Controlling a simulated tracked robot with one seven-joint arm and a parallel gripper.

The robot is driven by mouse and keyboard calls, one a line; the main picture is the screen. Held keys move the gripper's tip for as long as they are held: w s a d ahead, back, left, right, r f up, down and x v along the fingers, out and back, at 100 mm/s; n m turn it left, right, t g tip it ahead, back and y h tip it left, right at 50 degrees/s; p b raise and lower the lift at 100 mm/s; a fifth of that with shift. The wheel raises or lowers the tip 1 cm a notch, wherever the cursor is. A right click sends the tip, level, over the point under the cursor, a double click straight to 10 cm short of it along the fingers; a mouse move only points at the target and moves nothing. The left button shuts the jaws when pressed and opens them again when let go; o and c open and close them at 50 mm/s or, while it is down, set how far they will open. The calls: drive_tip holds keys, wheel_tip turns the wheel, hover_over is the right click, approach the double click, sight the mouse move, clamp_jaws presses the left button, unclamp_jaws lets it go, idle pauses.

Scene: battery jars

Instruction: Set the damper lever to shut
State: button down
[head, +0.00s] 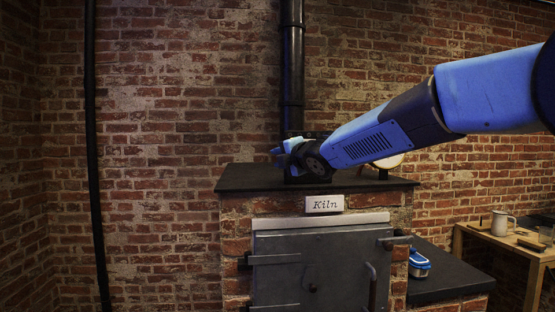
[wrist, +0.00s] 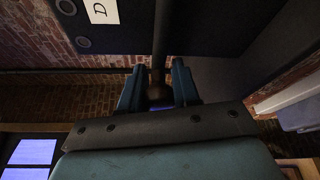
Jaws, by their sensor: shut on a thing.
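My gripper (wrist: 158,82) is shut on a dark rod, which appears to be the damper lever (wrist: 160,40). The rod runs between the two blue fingers and up out of the picture in the wrist view. In the head view my gripper (head: 283,150) is just above the kiln's dark top (head: 240,178), at the foot of the black flue pipe (head: 292,70). The lever cannot be made out there. A white label with a "D" (wrist: 102,11) shows on a dark panel in the wrist view. The lever's marked positions are not readable.
The kiln (head: 320,265) has a closed grey door under a "Kiln" sign (head: 324,203). A pale round thing (head: 388,161) is partly hidden behind my arm.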

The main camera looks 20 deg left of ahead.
drive_tip(key=c, duration=1)
unclamp_jaws()
drive_tip(key=shift+s+a+f, duration=0.2)
drive_tip(key=shift+s+f, duration=0.1)
drive_tip(key=shift+f, duration=0.05)
drive_tip(key=shift+o, duration=0.9)
drive_tip(key=shift+w+d+r, duration=0.1)
drive_tip(key=shift+d, duration=0.15)
drive_tip(key=v, duration=1.3)
drive_tip(key=shift+d, duration=0.25)
